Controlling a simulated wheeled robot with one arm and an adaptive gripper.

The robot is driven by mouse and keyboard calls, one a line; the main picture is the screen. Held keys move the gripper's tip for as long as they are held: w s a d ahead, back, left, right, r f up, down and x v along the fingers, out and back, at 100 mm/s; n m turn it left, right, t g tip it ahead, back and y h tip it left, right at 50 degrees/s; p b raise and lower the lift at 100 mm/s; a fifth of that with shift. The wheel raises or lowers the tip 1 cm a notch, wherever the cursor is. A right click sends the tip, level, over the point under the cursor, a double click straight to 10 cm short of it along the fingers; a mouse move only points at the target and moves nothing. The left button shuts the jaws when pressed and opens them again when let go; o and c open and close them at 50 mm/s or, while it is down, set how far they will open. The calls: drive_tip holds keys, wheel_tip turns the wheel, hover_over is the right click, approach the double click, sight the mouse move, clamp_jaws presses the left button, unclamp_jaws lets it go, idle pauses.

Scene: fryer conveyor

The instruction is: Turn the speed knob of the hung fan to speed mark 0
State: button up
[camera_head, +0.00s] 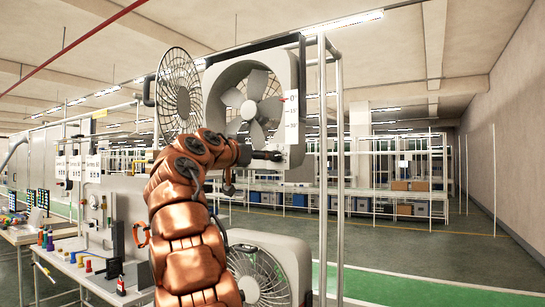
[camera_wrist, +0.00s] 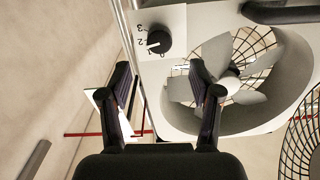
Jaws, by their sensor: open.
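The hung fan (camera_head: 255,85) is a grey box fan with its front grille swung out to the left. Its black speed knob (camera_wrist: 158,41) shows in the wrist view on a white dial plate with marks 3, 2 and 1 readable; a further mark below the knob is too small to read. The knob's white pointer line aims left and slightly down, near marks 2 and 1. My gripper (camera_wrist: 160,72) is open and empty, its fingertips apart on either side below the knob in that view, not touching it. In the head view my gripper (camera_head: 268,156) is beside the fan's lower right; the knob is indistinct there.
The open round grille (camera_head: 179,90) stands left of the fan. A metal frame post (camera_head: 322,180) is close on the right. Another fan (camera_head: 262,275) stands low behind my arm. A workbench (camera_head: 75,265) with small items is at left. Floor at right is clear.

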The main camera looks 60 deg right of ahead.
drive_tip(key=d+p, duration=0.3)
drive_tip(key=d, duration=0.4)
drive_tip(key=shift+d+p, duration=0.3)
drive_tip(key=shift+w, duration=0.1)
